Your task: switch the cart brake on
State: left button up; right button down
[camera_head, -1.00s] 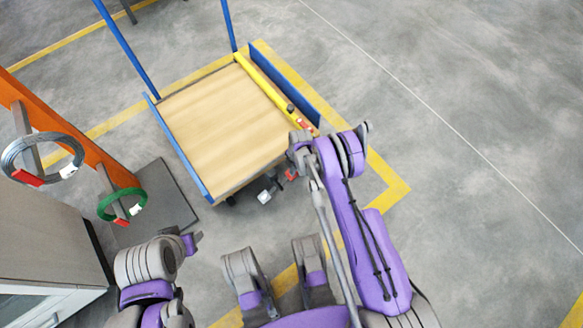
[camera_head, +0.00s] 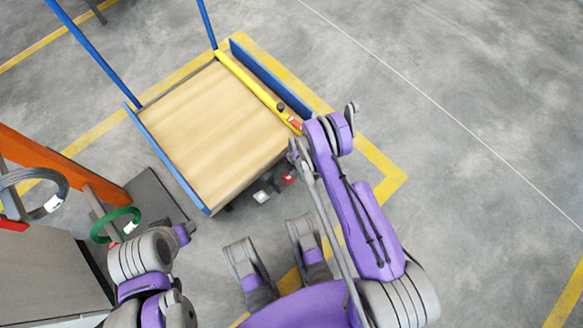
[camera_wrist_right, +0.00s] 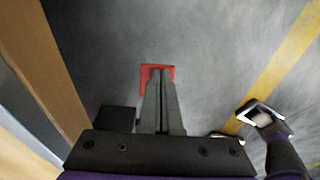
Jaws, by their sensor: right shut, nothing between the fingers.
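The cart (camera_head: 215,130) has a wooden deck, blue side edges and two blue uprights. A small red pedal (camera_head: 287,178) sits low at its near right corner, beside a small pale part (camera_head: 262,196). My right arm reaches to that corner; its fingers are hidden in the head view. In the right wrist view my right gripper (camera_wrist_right: 160,72) is shut and empty, its tips overlapping the red pedal (camera_wrist_right: 148,74). I cannot tell whether they touch it. My left arm is at lower left in the head view, but its gripper does not show.
A yellow bar (camera_head: 245,80) lies along the deck's right side. An orange rack (camera_head: 60,160) at left carries a grey wire coil (camera_head: 58,184) and a green coil (camera_head: 118,213). A grey cabinet (camera_head: 55,270) stands below it. The floor to the right is clear.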

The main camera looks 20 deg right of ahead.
jog(key=shift+f, duration=0.45)
pick_arm(q)
jog(key=shift+s, duration=0.1)
pick_arm(e)
jog(key=shift+f, duration=0.1)
jog(key=shift+w, duration=0.1)
